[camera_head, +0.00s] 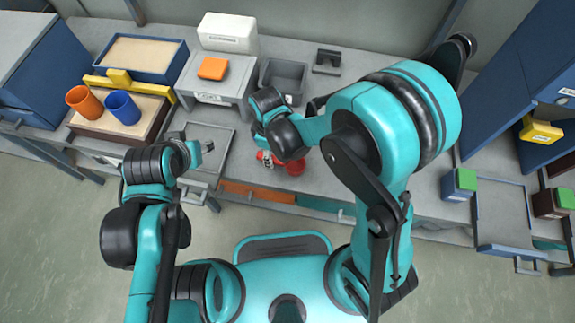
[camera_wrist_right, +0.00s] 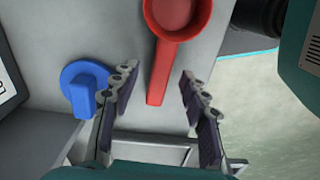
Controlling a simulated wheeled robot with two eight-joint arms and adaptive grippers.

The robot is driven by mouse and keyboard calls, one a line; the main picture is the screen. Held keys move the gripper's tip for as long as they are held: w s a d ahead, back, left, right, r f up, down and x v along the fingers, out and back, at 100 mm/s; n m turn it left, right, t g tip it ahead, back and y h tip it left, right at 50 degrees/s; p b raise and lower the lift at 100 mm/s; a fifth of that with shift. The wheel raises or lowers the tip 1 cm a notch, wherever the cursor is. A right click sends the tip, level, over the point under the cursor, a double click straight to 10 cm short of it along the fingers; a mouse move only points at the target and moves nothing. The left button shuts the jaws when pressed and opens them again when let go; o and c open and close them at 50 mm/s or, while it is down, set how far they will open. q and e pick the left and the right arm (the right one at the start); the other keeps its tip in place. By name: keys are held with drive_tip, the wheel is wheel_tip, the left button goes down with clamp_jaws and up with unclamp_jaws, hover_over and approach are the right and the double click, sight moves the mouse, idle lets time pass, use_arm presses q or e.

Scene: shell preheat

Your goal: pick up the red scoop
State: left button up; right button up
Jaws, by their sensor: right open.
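The red scoop lies on the bench. In the right wrist view its handle (camera_wrist_right: 161,72) points down the picture between my fingers, and its round bowl (camera_wrist_right: 178,14) is at the top edge, partly cut off. In the head view the bowl (camera_head: 295,168) shows just right of my right gripper (camera_head: 268,162), and my arm hides part of the scoop. My right gripper (camera_wrist_right: 158,76) is open, with one finger on each side of the handle and visible gaps to both. My left gripper (camera_head: 205,146) is over the bench at the left, small and unclear.
A blue knob (camera_wrist_right: 85,88) sits left of the handle in the wrist view. Behind are a grey bin (camera_head: 284,76), an orange block (camera_head: 213,68) on a stand and a white box (camera_head: 228,32). Orange (camera_head: 84,102) and blue (camera_head: 122,107) cups stand at left.

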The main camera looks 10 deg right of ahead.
wheel_tip(320, 180, down, 3)
drive_tip(key=shift+a+r+b, duration=0.1)
drive_tip(key=shift+b, duration=0.3)
drive_tip(key=shift+c, duration=0.9)
clamp_jaws()
use_arm(q)
drive_tip(key=shift+f, duration=0.7)
use_arm(e)
drive_tip(key=shift+r, duration=0.1)
drive_tip(key=shift+r+p, duration=0.45)
drive_tip(key=shift+r, duration=0.15)
wheel_tip(320, 180, up, 3)
drive_tip(key=shift+f+p, duration=0.1)
drive_tip(key=shift+p, duration=0.7)
use_arm(q)
wheel_tip(320, 180, up, 7)
drive_tip(key=p, duration=0.4)
drive_tip(key=shift+f, duration=0.2)
use_arm(e)
drive_tip(key=s+d+r, duration=0.3)
drive_tip(key=s+r, duration=0.4)
drive_tip(key=s, duration=0.4)
drive_tip(key=shift+s, duration=0.2)
